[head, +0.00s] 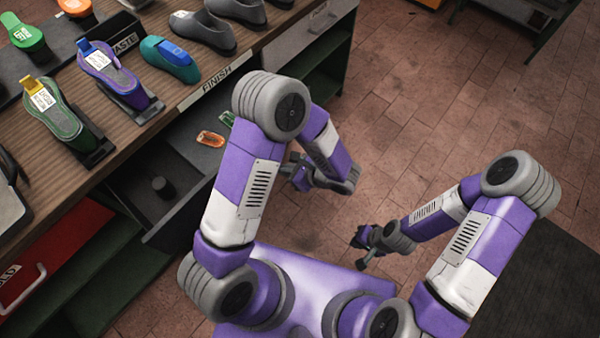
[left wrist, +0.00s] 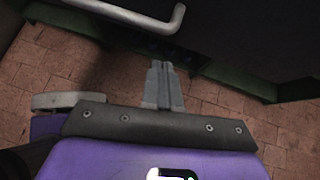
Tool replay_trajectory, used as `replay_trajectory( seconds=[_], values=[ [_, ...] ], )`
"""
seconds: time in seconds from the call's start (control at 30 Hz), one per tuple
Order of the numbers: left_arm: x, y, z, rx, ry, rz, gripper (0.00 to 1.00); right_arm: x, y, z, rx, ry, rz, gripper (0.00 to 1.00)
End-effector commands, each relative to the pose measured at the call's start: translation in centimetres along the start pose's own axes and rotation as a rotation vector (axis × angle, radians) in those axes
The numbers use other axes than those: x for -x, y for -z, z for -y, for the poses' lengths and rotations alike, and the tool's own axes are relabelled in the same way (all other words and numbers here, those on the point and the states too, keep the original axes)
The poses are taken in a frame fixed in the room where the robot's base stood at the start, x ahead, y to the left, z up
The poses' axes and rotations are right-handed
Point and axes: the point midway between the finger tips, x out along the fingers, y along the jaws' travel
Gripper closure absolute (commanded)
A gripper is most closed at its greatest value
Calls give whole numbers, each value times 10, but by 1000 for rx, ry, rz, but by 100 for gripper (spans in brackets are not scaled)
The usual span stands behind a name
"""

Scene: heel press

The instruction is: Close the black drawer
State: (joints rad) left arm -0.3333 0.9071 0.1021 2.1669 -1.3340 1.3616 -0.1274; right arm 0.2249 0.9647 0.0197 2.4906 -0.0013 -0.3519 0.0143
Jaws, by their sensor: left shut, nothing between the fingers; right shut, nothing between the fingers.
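The black drawer (head: 172,222) stands pulled out from under the wooden bench in the head view. A dark round pot (head: 163,187) and small orange (head: 210,138) and green (head: 227,119) items lie in it. My left gripper (head: 288,172) is to the right of the drawer, partly behind my own arm, and apart from it. In the left wrist view its fingers (left wrist: 163,84) are shut and empty, below a grey bar handle (left wrist: 140,17) on a dark front. My right gripper (head: 364,258) is shut and empty over the floor, away from the bench.
A red drawer (head: 55,252) is at the lower left of the bench. Shoes and lasts, such as a green one (head: 55,112) and a purple one (head: 108,75), stand on the bench top (head: 152,127). The tiled floor (head: 420,110) to the right is clear.

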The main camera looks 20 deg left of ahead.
Motion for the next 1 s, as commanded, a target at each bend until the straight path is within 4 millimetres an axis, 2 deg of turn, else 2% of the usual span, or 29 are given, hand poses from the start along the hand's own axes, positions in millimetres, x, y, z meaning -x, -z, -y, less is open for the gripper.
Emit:
replay_trajectory(
  seconds=[0.1, 0.23, 0.77, 1.0],
  values=[
    [-10, -14, 0, 5, -1, -2, 100, -1, 0, 0, 0, 0, 0, 100],
    [-16, -21, 0, 2, 1, -2, 100, -2, 0, -1, 0, 0, 0, 100],
    [-20, -25, 1, 3, 0, -1, 100, -2, 0, -1, 0, 0, 0, 100],
    [-45, -43, 6, 7, -2, 1, 100, -4, 0, -1, 0, 0, 0, 100]
  ],
)
